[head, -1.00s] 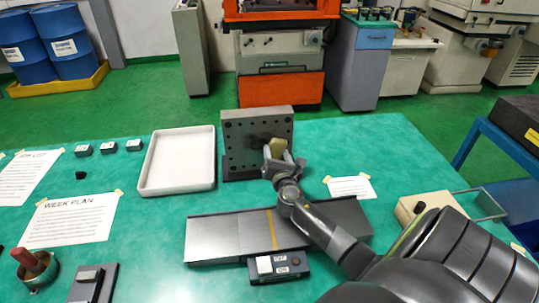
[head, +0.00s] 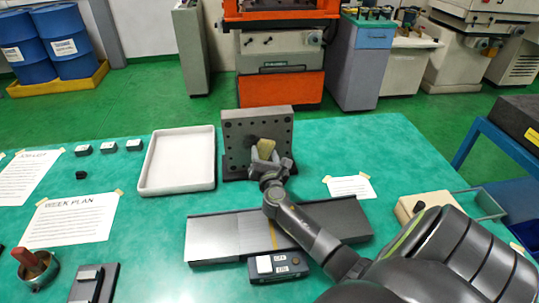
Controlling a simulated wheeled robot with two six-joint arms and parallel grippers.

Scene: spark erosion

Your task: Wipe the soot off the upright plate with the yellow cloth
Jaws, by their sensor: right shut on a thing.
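The upright plate (head: 236,128) is a grey metal block with holes, standing on a dark base at the back of the green table. A dark soot patch shows on its face to the left of the cloth; the rest of that area is hidden behind the cloth and gripper. My right gripper (head: 264,158) is shut on the yellow cloth (head: 266,148) and holds it in front of the plate's middle. The cloth appears to be against the face, but contact cannot be told for certain. My left gripper is out of view.
A white tray (head: 147,190) lies left of the plate. A long grey metal slide (head: 215,240) and a small switch box (head: 262,279) lie in front, below my right arm. A taped note (head: 350,187) lies right. Bare table (head: 330,145) shows right of the plate.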

